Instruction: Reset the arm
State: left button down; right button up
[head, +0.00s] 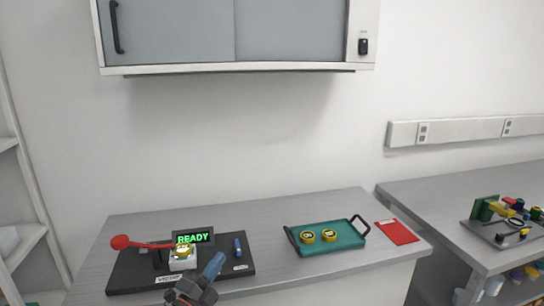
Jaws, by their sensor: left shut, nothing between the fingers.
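The interferometer station is a black base (240,258) on the near bench. It carries a green-lit display (193,238) reading READY. A red arm (150,245) with a round red knob (120,242) at its left end lies nearly level in front of the display. A yellow-topped piece (182,249) sits on a white block (183,262) at the arm's right end. My left gripper (214,263) is shut and empty, in front of the block and to its right, and covers part of the base. My right gripper is out of view.
A teal tray (345,240) with black handles holds two yellow-rimmed round pieces (318,236). A red card (397,232) lies right of it. A small blue post (238,247) stands on the base. A second bench (440,208) at right holds a cluttered plate. A wall cabinet (235,35) hangs above.

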pick_arm(q)
jog(key=s+a+f+n+g+y, duration=0.35)
jog(key=s+f+n+y, duration=0.25)
jog(key=f+n, duration=0.3)
jog(key=s+a+f+n+g+y, duration=0.3)
jog(key=s+a+f+n+y, duration=0.3)
jog(key=f, duration=0.4)
jog(key=s+d+f+n+g+h, duration=0.1)
jog(key=s+f+n+g, duration=0.3)
jog(key=s, duration=0.6)
jog(key=s+d+f+n+g, duration=0.1)
jog(key=s+f+n+g, duration=0.1)
jog(key=s+f+g, duration=0.7)
jog(key=s+d+f, duration=0.2)
jog(key=f, duration=1.3)
jog(key=s+d+f+t+h, duration=0.1)
jog(key=s+d+f, duration=0.1)
jog(key=f, duration=1.3)
jog(key=shift+s+d+f, duration=0.2)
jog(key=shift+s+f, duration=0.1)
jog(key=shift+s, duration=0.15)
